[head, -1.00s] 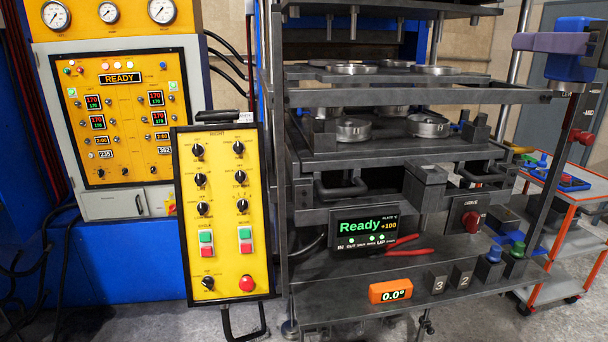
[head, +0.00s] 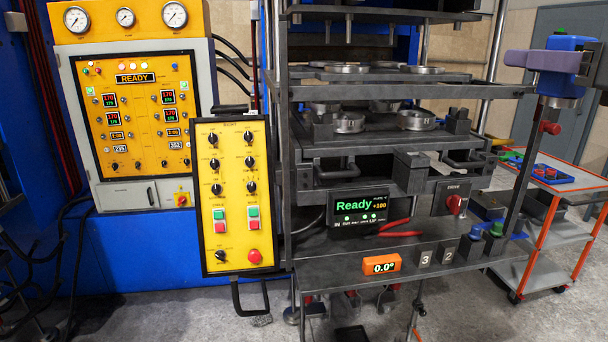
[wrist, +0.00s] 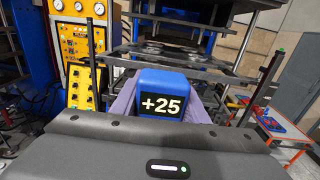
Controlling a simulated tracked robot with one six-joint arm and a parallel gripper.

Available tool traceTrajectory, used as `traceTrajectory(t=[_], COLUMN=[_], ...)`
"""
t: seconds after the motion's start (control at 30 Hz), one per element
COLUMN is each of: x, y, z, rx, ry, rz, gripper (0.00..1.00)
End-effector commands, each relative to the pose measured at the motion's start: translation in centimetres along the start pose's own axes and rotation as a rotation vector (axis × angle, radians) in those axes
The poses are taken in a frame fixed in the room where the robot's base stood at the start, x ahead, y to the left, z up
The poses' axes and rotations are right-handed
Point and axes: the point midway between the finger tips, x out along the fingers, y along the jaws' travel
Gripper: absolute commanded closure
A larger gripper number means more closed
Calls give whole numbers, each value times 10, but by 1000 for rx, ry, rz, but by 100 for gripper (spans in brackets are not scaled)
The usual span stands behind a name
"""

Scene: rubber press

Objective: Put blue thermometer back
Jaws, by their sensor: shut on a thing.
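The blue thermometer is a blue block with a white "+25" on a dark display in the wrist view (wrist: 163,82). My gripper (wrist: 163,100) is shut on it, with a purple finger on each side. In the head view, my gripper (head: 512,61) is at the upper right with its purple finger pointing left across the blue thermometer (head: 566,43). The thermometer appears held in the air, apart from the press (head: 410,90). Its display does not show in the head view. Part of the gripper is cut off by the right edge.
The press shelf holds an orange "0.0°" meter (head: 381,265), red-handled pliers (head: 398,233), "3" (head: 426,259) and "2" (head: 448,254) blocks and a "Ready" screen (head: 360,207). A yellow control box (head: 235,200) stands left. An orange-framed cart (head: 545,178) stands right.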

Motion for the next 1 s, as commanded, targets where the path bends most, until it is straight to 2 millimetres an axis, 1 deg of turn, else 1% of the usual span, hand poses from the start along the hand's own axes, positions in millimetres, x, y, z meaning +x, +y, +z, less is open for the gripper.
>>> traceTrajectory(t=[0.03,0.1,0.47,0.57,0.67,0.83,1.0], x=[4,8,32,40,50,72,92], y=[-2,-4,-15,-19,-23,-31,-32], z=[-9,-19,-72,-92,-118,-176,-236], rx=[4,4,1,2,4,4,3], ry=[4,9,22,26,28,30,26], rz=[18,41,143,175,213,290,360], gripper=[96,96,96,96,96,96,96])
